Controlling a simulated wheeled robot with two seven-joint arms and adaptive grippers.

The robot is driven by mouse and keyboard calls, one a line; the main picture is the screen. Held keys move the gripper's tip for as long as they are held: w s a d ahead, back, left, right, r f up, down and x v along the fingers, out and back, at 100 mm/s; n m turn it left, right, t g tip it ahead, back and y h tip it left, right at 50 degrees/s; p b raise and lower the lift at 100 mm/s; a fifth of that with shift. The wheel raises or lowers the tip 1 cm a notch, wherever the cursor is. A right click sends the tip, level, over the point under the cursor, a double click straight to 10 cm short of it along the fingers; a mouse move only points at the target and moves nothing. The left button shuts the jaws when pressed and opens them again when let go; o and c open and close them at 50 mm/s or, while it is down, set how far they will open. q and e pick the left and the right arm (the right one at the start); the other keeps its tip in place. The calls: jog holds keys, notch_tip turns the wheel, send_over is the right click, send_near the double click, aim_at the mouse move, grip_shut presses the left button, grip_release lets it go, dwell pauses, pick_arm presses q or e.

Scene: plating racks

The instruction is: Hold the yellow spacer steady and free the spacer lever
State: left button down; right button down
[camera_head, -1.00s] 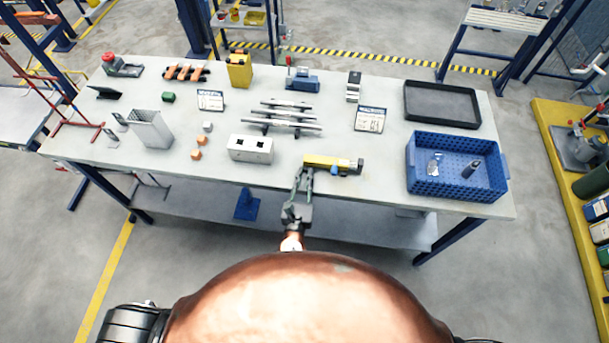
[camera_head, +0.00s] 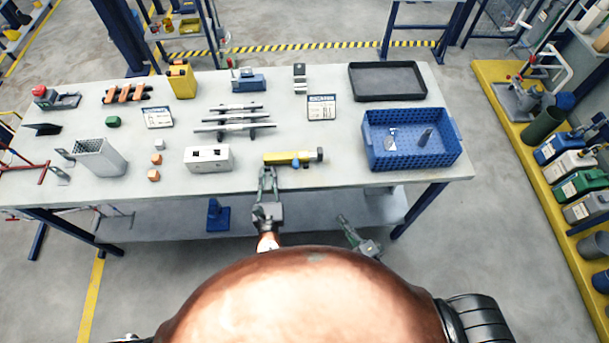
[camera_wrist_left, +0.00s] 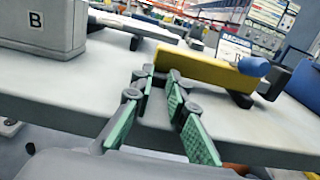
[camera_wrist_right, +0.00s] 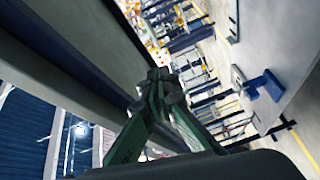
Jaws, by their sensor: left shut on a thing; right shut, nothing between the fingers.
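The yellow spacer (camera_head: 277,158) lies near the front edge of the table, with a dark end piece on its right. A blue lever knob (camera_head: 296,163) sits on its front side toward the right. My left gripper (camera_head: 267,171) reaches in from the front and is shut on the left part of the yellow spacer. In the left wrist view, the spacer (camera_wrist_left: 205,67) and blue knob (camera_wrist_left: 253,66) show just beyond the fingers (camera_wrist_left: 160,77). My right gripper (camera_head: 344,219) is shut and empty, in front of and below the table edge, right of the left gripper.
A blue crate (camera_head: 410,160) stands to the right, with clear table between. Dark rails on supports (camera_head: 233,128) lie behind. The table's front edge (camera_head: 345,184) lies between my right gripper and the spacer.

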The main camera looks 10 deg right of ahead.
jog(key=a+r+n+t+y, duration=0.1)
jog(key=a+r+n+y, duration=0.1)
jog(key=r, duration=0.7)
jog(key=s+a+r+n+t+y, duration=0.1)
jog(key=a+r+n+y, duration=0.2)
jog(key=r+n+y, duration=0.2)
notch_tip(320, 180, up, 4)
jog(key=shift+s+a+f+n, duration=0.1)
jog(key=shift+s+a+n, duration=0.2)
jog(key=shift+n, duration=0.9)
send_near(296, 160)
jog(key=a, duration=0.1)
jog(key=w+a+r, duration=0.1)
jog(key=w+a, duration=0.1)
jog(key=shift+w+a+r, duration=0.15)
jog(key=shift+a+r, duration=0.1)
jog(key=shift+r, duration=0.15)
